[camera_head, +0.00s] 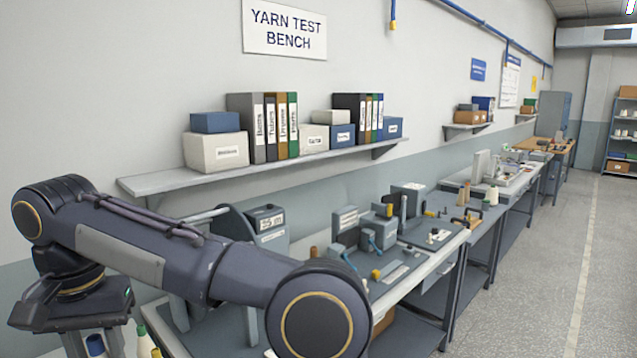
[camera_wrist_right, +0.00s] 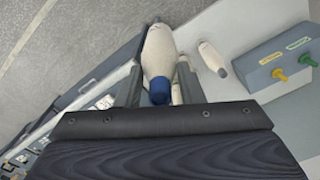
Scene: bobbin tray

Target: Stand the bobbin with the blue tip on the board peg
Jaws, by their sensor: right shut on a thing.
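In the right wrist view my right gripper (camera_wrist_right: 158,90) is shut on a cream bobbin (camera_wrist_right: 160,48) with a blue tip (camera_wrist_right: 160,92). The blue tip is toward the wrist and the cream body extends away between the fingers. I cannot tell its exact tilt or its height above the surface. A peg for it cannot be made out in either view. In the head view a large dark arm crosses the lower left, but no gripper shows. My left gripper is in neither view.
In the wrist view another cream bobbin (camera_wrist_right: 213,60) is right of the held one, near a grey block (camera_wrist_right: 285,58) with green and yellow knobs. In the head view, benches (camera_head: 425,265) with equipment line the wall under a binder shelf (camera_head: 260,170). The aisle floor (camera_head: 545,260) is clear.

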